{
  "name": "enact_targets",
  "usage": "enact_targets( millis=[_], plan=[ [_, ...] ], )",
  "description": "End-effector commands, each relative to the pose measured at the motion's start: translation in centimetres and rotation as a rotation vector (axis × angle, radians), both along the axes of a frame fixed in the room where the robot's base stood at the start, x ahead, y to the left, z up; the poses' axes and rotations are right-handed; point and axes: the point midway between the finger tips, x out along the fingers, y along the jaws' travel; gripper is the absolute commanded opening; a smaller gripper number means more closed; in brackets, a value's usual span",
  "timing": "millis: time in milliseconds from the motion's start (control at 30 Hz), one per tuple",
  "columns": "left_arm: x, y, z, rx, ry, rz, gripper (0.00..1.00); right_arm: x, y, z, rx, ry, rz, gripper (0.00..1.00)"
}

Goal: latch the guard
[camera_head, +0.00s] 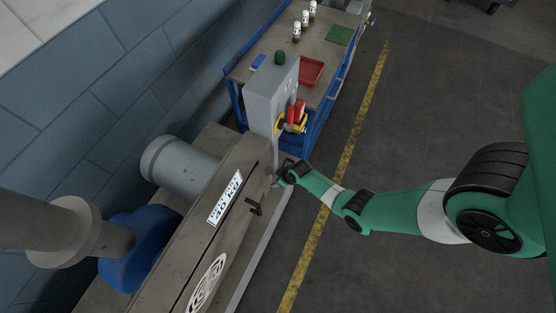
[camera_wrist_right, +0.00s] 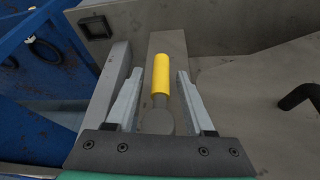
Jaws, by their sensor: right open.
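A grey-brown panel that looks like the guard (camera_head: 243,176) runs diagonally through the head view, with a black handle (camera_head: 254,207) on it; a black handle (camera_wrist_right: 297,97) also shows in the right wrist view. A yellow-gripped latch lever (camera_wrist_right: 161,76) with a round grey base stands in the middle of the right wrist view, against a grey plate. My right gripper (camera_wrist_right: 160,72) is open, one finger on each side of the lever, with gaps visible on both sides. In the head view my right gripper (camera_head: 280,174) is at the panel's far end, and the lever is not clear there.
A grey control post (camera_head: 268,95) with a red and yellow switch (camera_head: 292,118) stands just beyond my right gripper. Behind it is a blue cart (camera_head: 318,128) holding a red tray (camera_head: 311,71) and several small bottles. The floor to the right is open.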

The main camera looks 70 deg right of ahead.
Motion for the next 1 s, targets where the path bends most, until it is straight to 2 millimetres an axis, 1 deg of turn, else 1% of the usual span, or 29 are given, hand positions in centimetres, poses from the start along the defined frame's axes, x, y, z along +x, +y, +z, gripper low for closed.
enact_targets(
  millis=[33,333,467,500,567,600,633,1000],
  plan=[
    [0.0,0.0,-0.47,0.0,0.0,0.0,1.0,0.13,-0.02,-0.6,0.001,0.001,0.0,0.53],
    [-0.01,0.0,-0.38,0.0,0.0,0.0,1.0,0.26,-0.08,-0.58,0.0,0.0,0.0,0.53],
    [-0.01,0.0,-0.38,0.0,0.0,0.0,1.0,0.25,-0.07,-0.57,0.0,0.0,0.0,0.3],
    [-0.01,0.0,-0.38,0.0,0.0,0.0,1.0,0.25,-0.08,-0.57,0.0,0.0,0.0,0.23],
    [-0.01,0.0,-0.39,0.0,0.0,0.0,1.0,0.24,-0.08,-0.58,0.0,0.0,0.0,0.12],
    [-0.01,0.0,-0.39,0.0,0.0,0.0,1.0,0.24,-0.08,-0.58,0.0,0.0,0.0,0.05],
    [-0.01,0.0,-0.39,0.0,0.0,0.0,1.0,0.24,-0.08,-0.58,0.0,0.0,0.0,0.0],
    [-0.01,0.0,-0.4,0.0,0.0,0.0,1.0,0.23,-0.08,-0.58,0.0,0.0,0.0,0.0]
  ],
)
